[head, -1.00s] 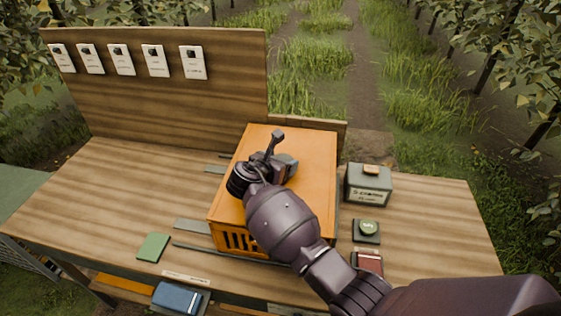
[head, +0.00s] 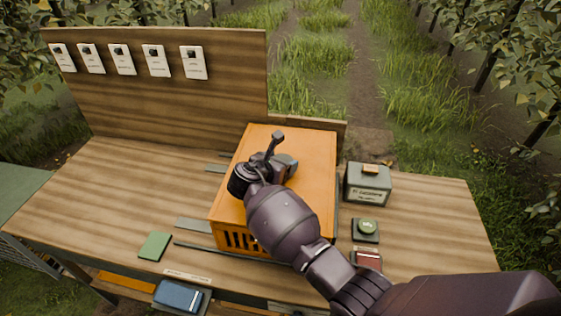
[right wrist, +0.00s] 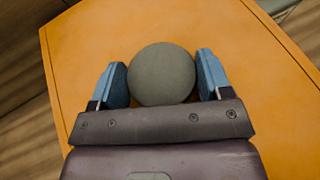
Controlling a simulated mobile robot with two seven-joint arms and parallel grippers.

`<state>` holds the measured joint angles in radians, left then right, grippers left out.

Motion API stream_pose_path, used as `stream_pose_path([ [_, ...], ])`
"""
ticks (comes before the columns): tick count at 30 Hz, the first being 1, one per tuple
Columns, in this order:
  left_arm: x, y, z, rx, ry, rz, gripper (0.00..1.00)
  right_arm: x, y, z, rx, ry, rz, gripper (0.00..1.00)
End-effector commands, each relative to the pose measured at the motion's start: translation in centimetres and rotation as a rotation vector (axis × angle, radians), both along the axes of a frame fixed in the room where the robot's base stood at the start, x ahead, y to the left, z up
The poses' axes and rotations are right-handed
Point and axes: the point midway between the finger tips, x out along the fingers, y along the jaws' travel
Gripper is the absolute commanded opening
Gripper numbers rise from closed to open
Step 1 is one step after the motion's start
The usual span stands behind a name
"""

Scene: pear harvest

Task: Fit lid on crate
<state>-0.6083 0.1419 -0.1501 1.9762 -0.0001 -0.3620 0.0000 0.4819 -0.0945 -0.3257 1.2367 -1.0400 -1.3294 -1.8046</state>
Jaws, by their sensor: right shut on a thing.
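The orange lid (head: 310,152) lies over the top of the orange slatted crate (head: 238,238) in the middle of the bench. Its edges look lined up with the crate's walls in the head view; I cannot tell whether it is fully seated. My right gripper (head: 284,165) is over the lid's middle. In the right wrist view, its blue fingers stand on either side of a round grey-green knob (right wrist: 162,72) on the lid (right wrist: 230,40) and are shut on it. The arm hides part of the crate's front and right side. My left gripper is not in view.
A grey-green box (head: 368,184), a green round button (head: 367,227) and a dark red item (head: 368,260) stand right of the crate. A green pad (head: 155,246) lies at front left. A wooden back panel (head: 150,95) with several cards rises behind. The bench's left is clear.

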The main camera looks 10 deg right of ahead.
Motion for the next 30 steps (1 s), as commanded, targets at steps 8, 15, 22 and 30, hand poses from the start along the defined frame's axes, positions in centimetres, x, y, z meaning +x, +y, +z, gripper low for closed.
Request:
stream_pose_path([
  [8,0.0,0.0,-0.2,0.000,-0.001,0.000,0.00,0.0,0.0,-0.4,-0.001,-0.002,0.001,0.39],
  [15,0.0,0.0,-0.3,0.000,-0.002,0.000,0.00,0.0,0.0,-0.8,0.000,-0.002,0.001,0.39],
  [22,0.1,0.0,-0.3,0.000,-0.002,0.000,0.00,0.0,0.0,-1.0,0.000,-0.002,0.001,0.82],
  [30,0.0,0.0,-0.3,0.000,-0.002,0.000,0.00,0.0,0.0,-1.1,0.001,0.001,0.000,0.82],
])
